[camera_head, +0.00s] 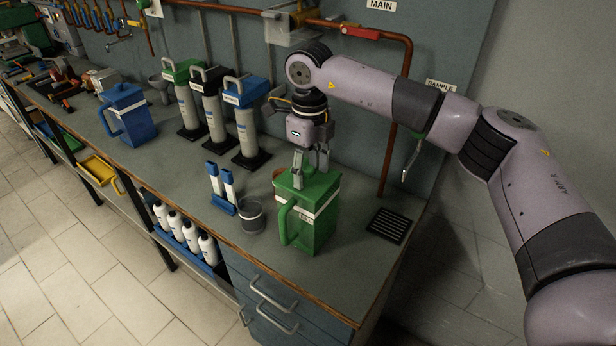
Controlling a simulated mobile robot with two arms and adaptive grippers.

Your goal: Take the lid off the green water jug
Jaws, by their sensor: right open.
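The green water jug (318,227) stands upright on the bench near its right end, with its handle toward the left front. A white label band runs around its upper part. Its green lid (318,184) is on top. My right gripper (311,175) points down over the lid, with its fingers apart. One finger reaches down to the lid's near left side, the other is behind at the right. I cannot tell whether the fingers touch the lid. My left gripper is not in view.
A dark grey cup (251,216) and a blue holder with two white tubes (222,190) stand left of the jug. A black drain grate (388,226) lies to its right. A blue jug (127,115) and several tall cylinders (247,130) stand further left. Copper pipes run along the wall.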

